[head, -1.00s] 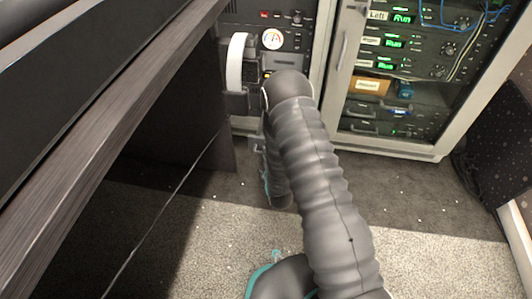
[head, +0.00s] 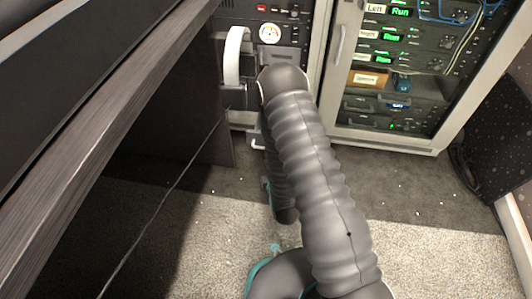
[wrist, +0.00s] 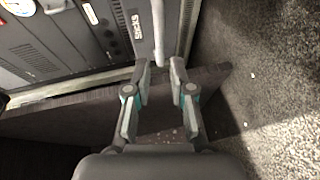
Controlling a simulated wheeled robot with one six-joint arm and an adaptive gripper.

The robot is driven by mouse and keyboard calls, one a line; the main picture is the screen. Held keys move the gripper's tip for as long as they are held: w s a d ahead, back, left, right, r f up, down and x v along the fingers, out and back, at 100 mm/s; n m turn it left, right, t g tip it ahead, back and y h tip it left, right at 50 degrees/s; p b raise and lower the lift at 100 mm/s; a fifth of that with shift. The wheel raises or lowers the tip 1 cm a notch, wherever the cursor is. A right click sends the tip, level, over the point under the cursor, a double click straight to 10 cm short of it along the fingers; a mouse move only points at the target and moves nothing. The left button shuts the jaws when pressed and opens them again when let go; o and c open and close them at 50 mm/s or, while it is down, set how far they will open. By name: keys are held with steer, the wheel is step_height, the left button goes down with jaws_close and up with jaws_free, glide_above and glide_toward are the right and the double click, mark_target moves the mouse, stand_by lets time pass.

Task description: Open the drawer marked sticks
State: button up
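The drawer marked sticks (wrist: 129,22) is at the top middle of the wrist view, its white lettering turned on its side. A pale bar (wrist: 158,30), apparently its handle, runs along the drawer front. The drawer looks closed. My gripper (wrist: 160,68) is open, with its two fingers apart on either side of the bar's near end. I cannot tell whether either finger touches it. In the head view my own arm hides the gripper and the drawer front.
The rack's pale frame edge (wrist: 65,88) and a dark panel (wrist: 70,118) lie close to the fingers. In the head view a long desk (head: 110,110) fills the left. A second rack (head: 385,142) stands right.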

steer(key=shift+v, duration=2.05)
